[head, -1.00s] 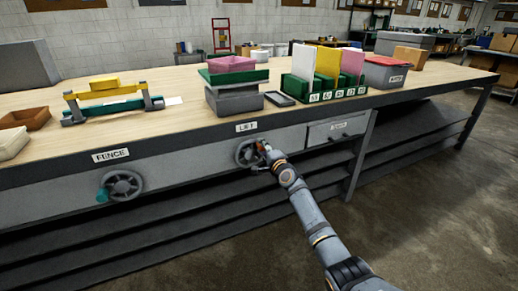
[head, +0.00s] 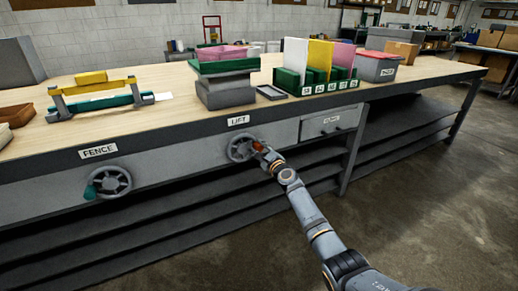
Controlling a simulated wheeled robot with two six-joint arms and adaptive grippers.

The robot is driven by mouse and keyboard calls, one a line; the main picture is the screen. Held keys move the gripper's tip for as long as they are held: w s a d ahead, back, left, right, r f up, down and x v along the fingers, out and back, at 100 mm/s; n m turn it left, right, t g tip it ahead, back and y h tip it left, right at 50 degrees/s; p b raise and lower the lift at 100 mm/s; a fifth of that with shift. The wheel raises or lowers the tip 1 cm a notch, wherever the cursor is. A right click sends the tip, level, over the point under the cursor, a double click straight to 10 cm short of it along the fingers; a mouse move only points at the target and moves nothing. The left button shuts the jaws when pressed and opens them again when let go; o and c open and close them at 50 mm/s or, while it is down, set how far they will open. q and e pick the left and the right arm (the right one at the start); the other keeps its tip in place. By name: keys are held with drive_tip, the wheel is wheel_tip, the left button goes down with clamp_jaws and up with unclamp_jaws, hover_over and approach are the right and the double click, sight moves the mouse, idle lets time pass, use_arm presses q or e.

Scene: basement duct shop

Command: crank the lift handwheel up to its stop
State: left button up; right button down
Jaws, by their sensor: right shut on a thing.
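The lift handwheel (head: 240,149) is a grey spoked wheel on the bench front, below the LIFT label (head: 238,120). My right gripper (head: 260,148) is at the wheel's right side, shut on its red crank handle. The fingers and most of the handle are small and partly hidden by the wrist. Above on the bench stands the lift, with a grey base (head: 226,94) and a green platform (head: 228,67) raised above it. My left gripper is out of view.
The fence handwheel (head: 107,183) with a teal handle is to the left. A green rack (head: 317,87) of coloured sheets and a grey red-topped bin (head: 377,68) stand right of the lift. A drawer (head: 331,121) is right of the wheel. Floor at the right is clear.

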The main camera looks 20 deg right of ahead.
drive_tip(key=shift+m, duration=0.3)
idle(0.4)
drive_tip(key=c, duration=1.2)
unclamp_jaws()
drive_tip(key=shift+o, duration=1.1)
drive_tip(key=shift+w+f, duration=0.1)
drive_tip(key=shift+f, duration=0.1)
drive_tip(key=shift+s+f, duration=0.1)
drive_tip(key=shift+s, duration=0.2)
drive_tip(key=s, duration=1.1)
drive_tip(key=shift+s+d, duration=0.2)
drive_tip(key=shift+s, duration=0.05)
